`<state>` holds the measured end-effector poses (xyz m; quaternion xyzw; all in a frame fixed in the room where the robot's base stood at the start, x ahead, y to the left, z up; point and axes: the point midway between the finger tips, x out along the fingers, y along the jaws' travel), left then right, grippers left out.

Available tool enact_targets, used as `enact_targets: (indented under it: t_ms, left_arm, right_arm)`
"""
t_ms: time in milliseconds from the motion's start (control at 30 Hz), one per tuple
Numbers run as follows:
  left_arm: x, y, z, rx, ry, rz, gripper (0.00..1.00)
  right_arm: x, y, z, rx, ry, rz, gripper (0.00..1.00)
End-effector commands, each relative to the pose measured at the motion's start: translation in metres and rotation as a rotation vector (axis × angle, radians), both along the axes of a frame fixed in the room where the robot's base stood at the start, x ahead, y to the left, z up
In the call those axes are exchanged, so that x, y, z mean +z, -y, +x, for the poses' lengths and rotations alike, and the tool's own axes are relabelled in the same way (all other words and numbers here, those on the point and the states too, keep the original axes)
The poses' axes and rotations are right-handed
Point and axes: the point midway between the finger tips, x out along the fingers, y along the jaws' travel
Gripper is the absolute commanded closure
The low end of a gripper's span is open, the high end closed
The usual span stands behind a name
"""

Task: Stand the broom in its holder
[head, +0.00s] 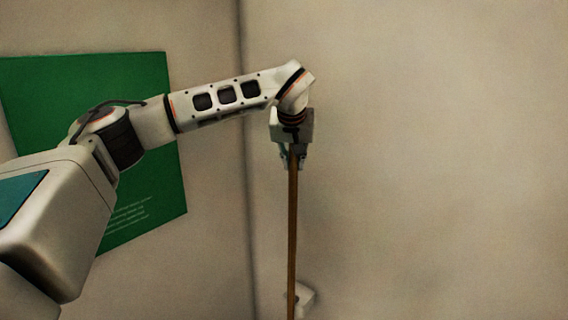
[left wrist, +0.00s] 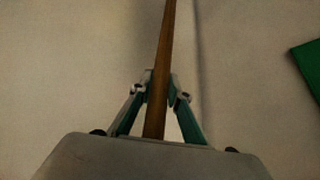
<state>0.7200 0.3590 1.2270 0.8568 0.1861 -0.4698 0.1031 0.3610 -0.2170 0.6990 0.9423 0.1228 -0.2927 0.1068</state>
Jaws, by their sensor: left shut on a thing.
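The broom shows as a long thin brown handle (head: 292,230), close to upright. My left gripper (head: 293,160) is shut on the upper part of the handle, with the shaft running down out of the bottom of the head view. In the left wrist view the handle (left wrist: 167,60) passes between the two fingers of the left gripper (left wrist: 160,90). The broom's head is out of view. A small white fitting (head: 303,298) shows at the bottom, partly behind the handle; I cannot tell whether it is the holder. My right gripper is not in view.
A green panel with white text (head: 150,190) is on the wall at the left, behind my left arm; its edge also shows in the left wrist view (left wrist: 312,65). A wall corner runs vertically left of the handle. The wall (head: 440,150) at the right is bare.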

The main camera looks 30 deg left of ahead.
Motion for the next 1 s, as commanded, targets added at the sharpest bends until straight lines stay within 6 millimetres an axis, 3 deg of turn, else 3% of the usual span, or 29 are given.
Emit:
enact_targets:
  t_ms: [200, 733, 1000]
  left_arm:
    - [0.004, 0.003, 0.017, -0.001, 0.007, 0.001, 1.0]
    - [-0.032, 0.002, 0.016, -0.002, 0.007, 0.001, 1.0]
    - [-0.063, 0.003, 0.018, -0.002, 0.005, 0.0, 1.0]
  right_arm:
    - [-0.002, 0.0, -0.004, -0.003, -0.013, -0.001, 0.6]
    - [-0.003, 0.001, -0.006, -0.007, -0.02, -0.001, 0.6]
    - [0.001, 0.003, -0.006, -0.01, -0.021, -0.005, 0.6]
